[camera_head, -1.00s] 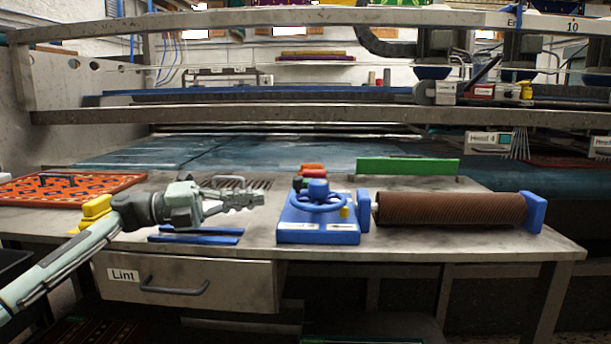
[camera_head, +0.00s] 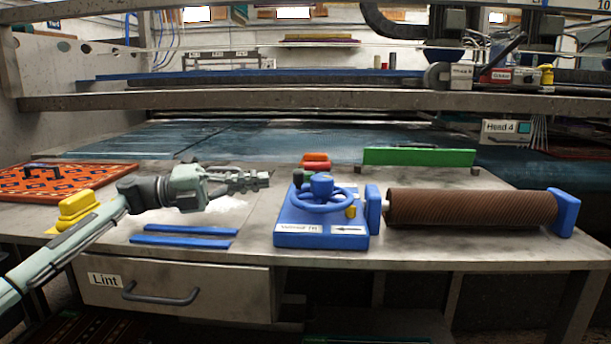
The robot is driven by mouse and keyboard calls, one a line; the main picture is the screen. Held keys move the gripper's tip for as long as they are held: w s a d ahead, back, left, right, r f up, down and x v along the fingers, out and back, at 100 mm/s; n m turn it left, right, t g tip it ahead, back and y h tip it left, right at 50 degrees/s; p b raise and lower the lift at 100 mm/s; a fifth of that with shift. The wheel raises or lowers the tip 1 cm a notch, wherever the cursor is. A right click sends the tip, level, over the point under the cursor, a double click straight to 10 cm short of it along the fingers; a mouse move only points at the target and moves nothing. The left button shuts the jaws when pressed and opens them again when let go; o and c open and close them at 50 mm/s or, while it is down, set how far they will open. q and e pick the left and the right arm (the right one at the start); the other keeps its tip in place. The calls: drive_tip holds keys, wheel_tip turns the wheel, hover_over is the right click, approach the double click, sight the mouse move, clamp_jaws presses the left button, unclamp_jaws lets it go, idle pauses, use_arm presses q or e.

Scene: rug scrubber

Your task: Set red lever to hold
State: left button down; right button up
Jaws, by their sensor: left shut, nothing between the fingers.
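I cannot make out a lever that is clearly red. On the machine carriage at the upper right, a dark slanted lever (camera_head: 502,57) rises beside a small red box with a label (camera_head: 497,76); the label is too small to read. My left gripper (camera_head: 262,180) is shut and empty, above the metal worktable (camera_head: 400,250). It points right, just left of the blue handwheel fixture (camera_head: 318,212), and is far from the dark lever. My right gripper is out of view.
A brown ribbed roller (camera_head: 470,208) lies at the right of the table. Two blue strips (camera_head: 185,236), white powder (camera_head: 230,204), a yellow block (camera_head: 76,207), an orange patterned panel (camera_head: 60,182) and a green bar (camera_head: 418,157) are around. A steel rail (camera_head: 300,98) crosses behind.

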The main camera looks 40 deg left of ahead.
sight(295, 175)
use_arm(q)
drive_tip(key=x, duration=0.7)
drive_tip(key=shift+w+d+r, duration=0.2)
drive_tip(key=shift+w+d, duration=0.05)
drive_tip(key=shift+w, duration=0.05)
drive_tip(key=shift+p+x, duration=0.4)
drive_tip(key=shift+x, duration=0.5)
drive_tip(key=shift+w+d+f, duration=0.1)
drive_tip(key=shift+d, duration=0.05)
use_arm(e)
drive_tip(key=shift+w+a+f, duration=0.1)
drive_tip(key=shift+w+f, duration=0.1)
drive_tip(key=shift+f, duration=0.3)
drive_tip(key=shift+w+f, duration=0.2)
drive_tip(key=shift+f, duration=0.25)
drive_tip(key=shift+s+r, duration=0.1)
